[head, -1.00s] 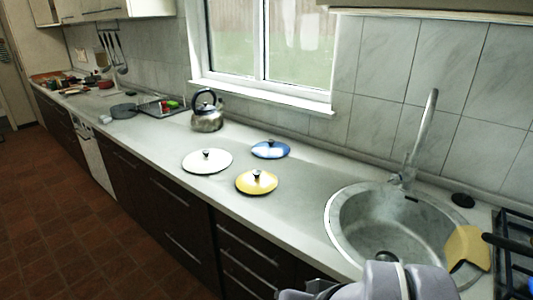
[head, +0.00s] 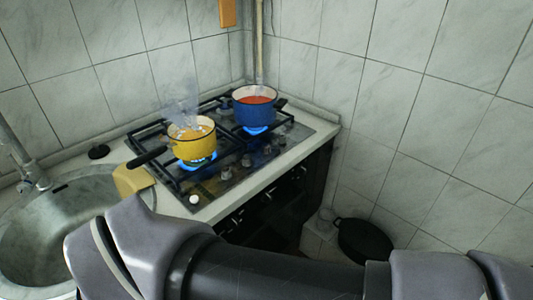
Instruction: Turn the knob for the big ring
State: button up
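The gas hob (head: 235,185) is set in the counter in the corner. A yellow pot (head: 196,146) with a dark handle stands on the nearer left ring, over a lit blue flame (head: 196,163). A blue pot (head: 255,113) with red contents stands on the farther right ring, also over a lit flame (head: 257,130). Knobs sit along the hob's front strip, including a pale knob (head: 194,199) at the near end and greyish knobs (head: 225,172) farther along. I cannot tell which knob serves the big ring. My arm crosses the bottom; my gripper is out of view.
A round steel sink (head: 75,222) with a tap is at the left. A yellowish board (head: 132,179) lies between sink and hob, near the yellow pot's handle. A black pan (head: 364,241) is low down to the right of the dark cabinet. Tiled walls close the corner.

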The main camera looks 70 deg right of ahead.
aim_at(247, 162)
jog(key=z, duration=2.1)
